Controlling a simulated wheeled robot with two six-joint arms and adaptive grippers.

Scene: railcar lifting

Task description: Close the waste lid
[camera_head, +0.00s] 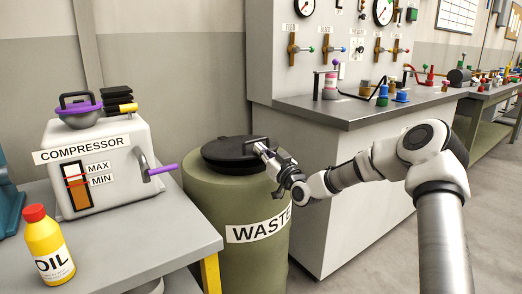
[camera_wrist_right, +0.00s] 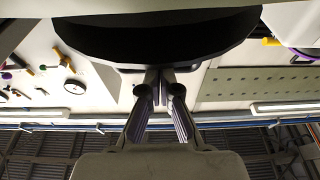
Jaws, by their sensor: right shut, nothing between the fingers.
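The green waste drum (camera_head: 215,210) stands in the middle of the head view, with a WASTE label on its front. Its round black lid (camera_head: 228,153) lies nearly flat over the top; I cannot tell whether it is fully seated. My right gripper (camera_head: 262,150) is at the lid's right edge, its fingers shut and empty. In the right wrist view, the shut fingertips (camera_wrist_right: 160,76) are close to the edge of the dark lid (camera_wrist_right: 160,38); contact is unclear. My left gripper is not in view.
A table (camera_head: 185,232) at left holds a white compressor (camera_head: 110,190) with a purple-handled lever (camera_head: 162,170) and a yellow oil bottle (camera_head: 48,248). A grey workbench (camera_head: 340,112) with gauges and valves above stands right of the drum, behind my right arm. Floor is open at lower right.

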